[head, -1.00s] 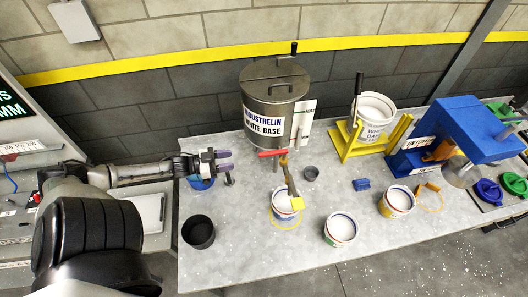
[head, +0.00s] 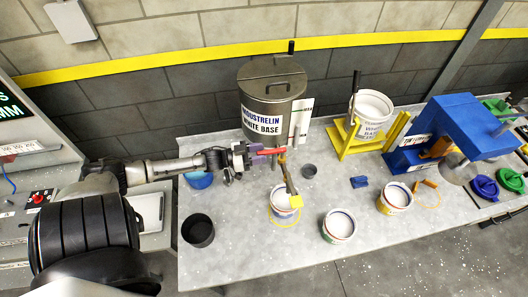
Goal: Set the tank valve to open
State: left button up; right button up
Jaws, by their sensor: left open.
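The grey metal tank (head: 272,92) labelled "Industrelin White Base" stands at the back of the table. Its valve has a red lever (head: 270,152) low on its front, lying roughly crosswise. My left gripper (head: 256,153) is open, with its purple-tipped fingers at the left end of the red lever. I cannot tell whether they touch it. My right gripper is not in view.
Open pails (head: 340,225) and (head: 395,198) stand to the right on the grey table. A black cup (head: 198,230) stands at the front left, and a blue bowl (head: 199,179) lies under my left arm. A yellow stand (head: 352,143) and blue machine (head: 452,130) are at the right.

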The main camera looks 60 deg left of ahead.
pick_arm(q)
jog(key=shift+x, duration=1)
jog(key=shift+c, duration=0.2)
grip_shut()
